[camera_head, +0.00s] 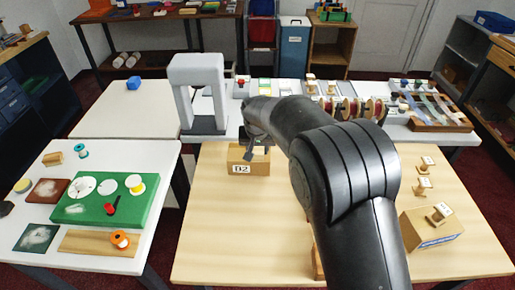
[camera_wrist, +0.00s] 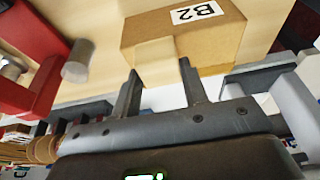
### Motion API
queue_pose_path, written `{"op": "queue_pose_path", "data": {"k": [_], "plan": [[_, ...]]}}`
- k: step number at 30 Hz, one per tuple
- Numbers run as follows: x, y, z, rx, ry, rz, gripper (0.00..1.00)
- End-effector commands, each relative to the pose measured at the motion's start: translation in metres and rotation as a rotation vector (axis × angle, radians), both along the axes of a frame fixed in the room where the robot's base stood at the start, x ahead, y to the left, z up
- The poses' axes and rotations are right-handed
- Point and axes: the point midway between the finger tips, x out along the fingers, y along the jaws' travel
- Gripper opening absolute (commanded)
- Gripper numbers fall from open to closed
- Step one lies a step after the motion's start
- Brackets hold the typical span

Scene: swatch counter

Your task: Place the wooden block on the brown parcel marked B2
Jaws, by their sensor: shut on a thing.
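The brown parcel marked B2 (camera_head: 260,169) sits on the light wooden table, left of my arm, its label facing the head camera. It also shows in the wrist view (camera_wrist: 222,49), just beyond my fingertips. My gripper (camera_head: 256,148) is right at the parcel's top in the head view. In the wrist view my gripper (camera_wrist: 161,80) is shut on the pale wooden block (camera_wrist: 156,51), which sits between the two fingers and overlaps the parcel's near edge. I cannot tell whether the block touches the parcel.
A grey arch (camera_head: 197,84) stands behind B2. A red thing (camera_wrist: 25,80) shows in the wrist view. The table's front left is bare.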

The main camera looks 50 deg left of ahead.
Motion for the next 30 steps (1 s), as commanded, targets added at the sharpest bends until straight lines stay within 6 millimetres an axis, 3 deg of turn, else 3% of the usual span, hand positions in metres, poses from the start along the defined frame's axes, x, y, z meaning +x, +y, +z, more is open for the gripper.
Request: {"op": "queue_pose_path", "data": {"k": [7,8,15,23,30], "plan": [[0.0,0.0,-0.003,-0.001,0.001,0.0,0.18],[0.0,0.0,-0.003,0.0,0.0,0.0,0.42],[0.0,0.0,-0.002,0.0,0.0,0.0,0.62],[0.0,0.0,-0.001,0.001,-0.001,0.0,0.62],[-0.006,-0.006,0.031,0.004,-0.002,0.0,0.62]]}}
